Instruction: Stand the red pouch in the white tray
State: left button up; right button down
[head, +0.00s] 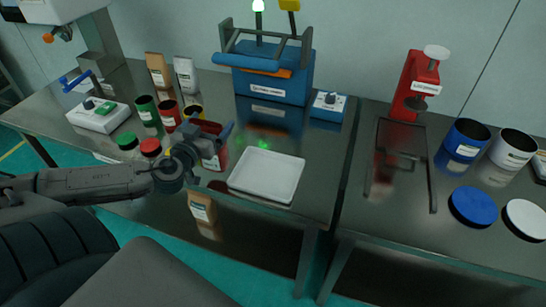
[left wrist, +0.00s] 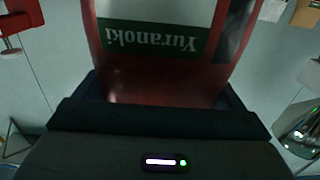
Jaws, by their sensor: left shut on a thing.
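The red pouch (head: 216,160) is in my left gripper (head: 212,137), which is shut on it. It is just left of the white tray (head: 266,176), near the table's front edge. The gripper hides part of the pouch, and I cannot tell whether its bottom touches anything. In the left wrist view the red pouch (left wrist: 150,80) fills the upper middle, with a green and white label reading "Yuranoki" upside down. The dark gripper body (left wrist: 150,118) lies below it. The white tray is shallow, empty and flat on the table. My right gripper is not in view.
Green (head: 147,112) and red (head: 168,114) cans stand left of the gripper, with lids in front. A blue sieve machine (head: 272,82) is behind the tray. A brown pouch (head: 158,70) and a white pouch (head: 186,75) stand at the back. A red press (head: 412,88) stands right.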

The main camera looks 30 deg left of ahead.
aim_at(216, 131)
pick_arm(q)
jog(key=shift+w+d+f, duration=0.1)
jog(key=shift+w+d, duration=0.05)
jog(key=shift+d, duration=0.05)
jog(key=shift+w+d+r+b, duration=0.2)
jog(key=shift+d+b, duration=0.25)
jog(key=shift+d, duration=0.15)
jog(key=shift+w+d+r+b, duration=0.1)
jog(key=shift+w+d+b, duration=0.1)
jog(key=shift+d+b, duration=0.3)
jog(key=w+d+f+p, duration=0.4)
jog(key=w+d, duration=0.3)
jog(key=d, duration=0.3)
jog(key=shift+w+d+f, duration=0.15)
jog(key=shift+w+f, duration=0.25)
jog(key=shift+f, duration=0.05)
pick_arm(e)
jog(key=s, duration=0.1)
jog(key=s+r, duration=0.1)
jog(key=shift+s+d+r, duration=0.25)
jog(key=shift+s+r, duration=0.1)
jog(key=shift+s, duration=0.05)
pick_arm(q)
jog(key=shift+f, duration=0.1)
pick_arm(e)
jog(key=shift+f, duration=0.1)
